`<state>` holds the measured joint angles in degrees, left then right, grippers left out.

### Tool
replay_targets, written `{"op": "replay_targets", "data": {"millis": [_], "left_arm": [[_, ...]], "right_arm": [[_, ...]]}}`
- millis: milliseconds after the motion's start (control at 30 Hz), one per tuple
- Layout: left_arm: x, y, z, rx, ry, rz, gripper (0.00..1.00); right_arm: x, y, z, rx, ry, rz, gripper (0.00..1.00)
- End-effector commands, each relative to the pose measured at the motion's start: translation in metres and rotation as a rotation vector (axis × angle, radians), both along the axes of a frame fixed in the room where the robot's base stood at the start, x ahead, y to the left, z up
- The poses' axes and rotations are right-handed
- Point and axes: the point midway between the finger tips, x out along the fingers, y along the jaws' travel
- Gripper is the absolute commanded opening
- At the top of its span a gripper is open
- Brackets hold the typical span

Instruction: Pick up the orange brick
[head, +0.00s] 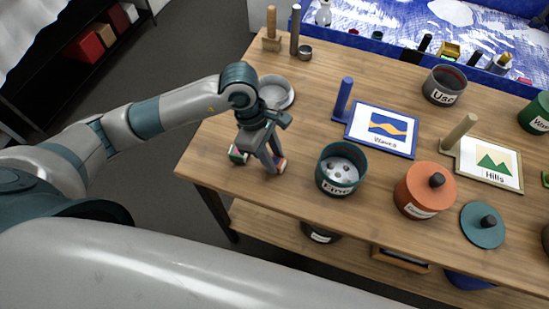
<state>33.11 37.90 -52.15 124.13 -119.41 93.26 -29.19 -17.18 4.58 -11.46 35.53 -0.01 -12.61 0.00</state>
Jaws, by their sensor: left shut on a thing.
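My left gripper (268,163) reaches down over the left part of the wooden table, close to its front edge. It is shut on a small block that shows an orange patch, the orange brick (281,162). Most of the brick is hidden by the fingers. I cannot tell whether it touches the tabletop. Another small block with green and pinkish faces (237,156) lies just left of the fingers. My right gripper is out of view.
A dark green labelled pot (341,168) stands right of the gripper. A round grey dish (277,92) is behind it. Further right are the framed Waves card (382,130), an orange lidded pot (424,190), a teal lid (482,225) and the Hills card (488,164).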

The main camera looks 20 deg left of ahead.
Motion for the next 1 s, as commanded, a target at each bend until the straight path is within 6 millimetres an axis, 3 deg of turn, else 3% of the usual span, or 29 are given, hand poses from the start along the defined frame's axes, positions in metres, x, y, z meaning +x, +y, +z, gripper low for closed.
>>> {"op": "replay_targets", "data": {"millis": [167, 400, 800, 1000], "left_arm": [[0.001, 0.0, 0.008, 0.0, -0.003, 0.0, 0.05], [0.002, 0.0, 0.037, 0.0, -0.008, -0.002, 0.05], [-0.042, -0.067, 0.084, -0.004, -0.006, -0.007, 0.05], [-0.055, -0.089, 0.1, -0.002, -0.003, -0.003, 0.05]], "right_arm": [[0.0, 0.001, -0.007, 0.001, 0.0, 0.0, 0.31], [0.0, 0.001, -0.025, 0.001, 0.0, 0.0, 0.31], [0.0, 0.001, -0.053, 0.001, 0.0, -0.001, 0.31], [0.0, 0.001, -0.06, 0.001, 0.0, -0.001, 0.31]]}}
